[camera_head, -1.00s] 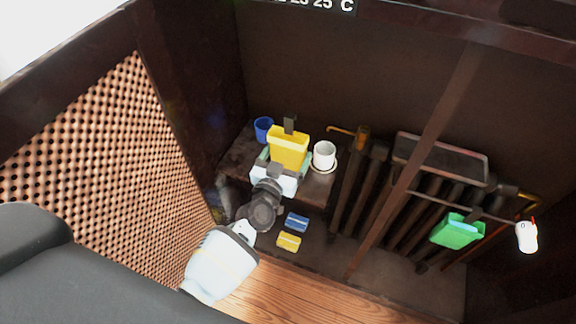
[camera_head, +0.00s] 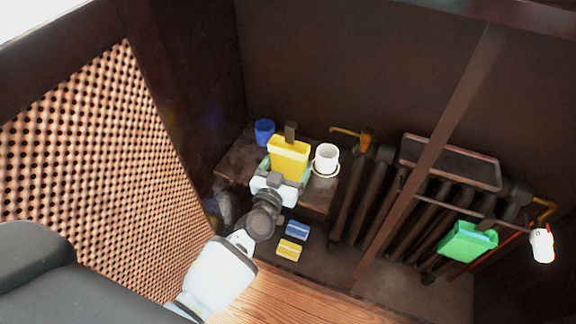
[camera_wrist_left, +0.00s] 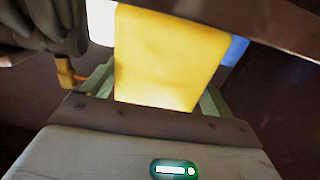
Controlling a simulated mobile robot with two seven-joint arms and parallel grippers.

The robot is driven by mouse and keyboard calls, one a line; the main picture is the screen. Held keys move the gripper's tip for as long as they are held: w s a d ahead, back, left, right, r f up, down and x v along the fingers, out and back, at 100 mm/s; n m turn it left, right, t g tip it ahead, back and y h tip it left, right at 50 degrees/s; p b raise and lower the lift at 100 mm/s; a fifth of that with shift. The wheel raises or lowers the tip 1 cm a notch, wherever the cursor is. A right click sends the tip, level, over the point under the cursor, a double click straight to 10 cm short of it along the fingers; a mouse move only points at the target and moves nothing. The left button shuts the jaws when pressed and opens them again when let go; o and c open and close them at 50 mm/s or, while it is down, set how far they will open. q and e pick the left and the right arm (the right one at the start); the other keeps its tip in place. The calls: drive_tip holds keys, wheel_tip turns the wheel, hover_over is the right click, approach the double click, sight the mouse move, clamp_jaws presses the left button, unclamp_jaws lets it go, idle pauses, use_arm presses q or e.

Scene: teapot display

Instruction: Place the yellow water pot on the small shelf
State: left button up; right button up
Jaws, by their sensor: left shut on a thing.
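The yellow water pot (camera_head: 289,158) is a boxy yellow vessel with a dark upright part at its back. It is at the small dark shelf (camera_head: 234,164), between a blue cup and a white cup. My left gripper (camera_head: 283,179) is shut on the pot from the front. In the left wrist view the pot (camera_wrist_left: 168,60) fills the space between the green-grey fingers (camera_wrist_left: 160,95). The pot's underside is hidden, so I cannot tell whether it rests on the shelf. My right gripper is not in view.
A blue cup (camera_head: 264,131) stands left of the pot. A white cup (camera_head: 327,157) on a saucer stands close on its right. A blue packet (camera_head: 297,229) and a yellow packet (camera_head: 289,250) lie below. A radiator (camera_head: 400,205) with a green box (camera_head: 468,240) is at right; a lattice panel (camera_head: 100,170) bounds the left.

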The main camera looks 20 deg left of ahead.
use_arm(q)
drive_tip(key=shift+f, duration=0.15)
drive_tip(key=o, duration=0.7)
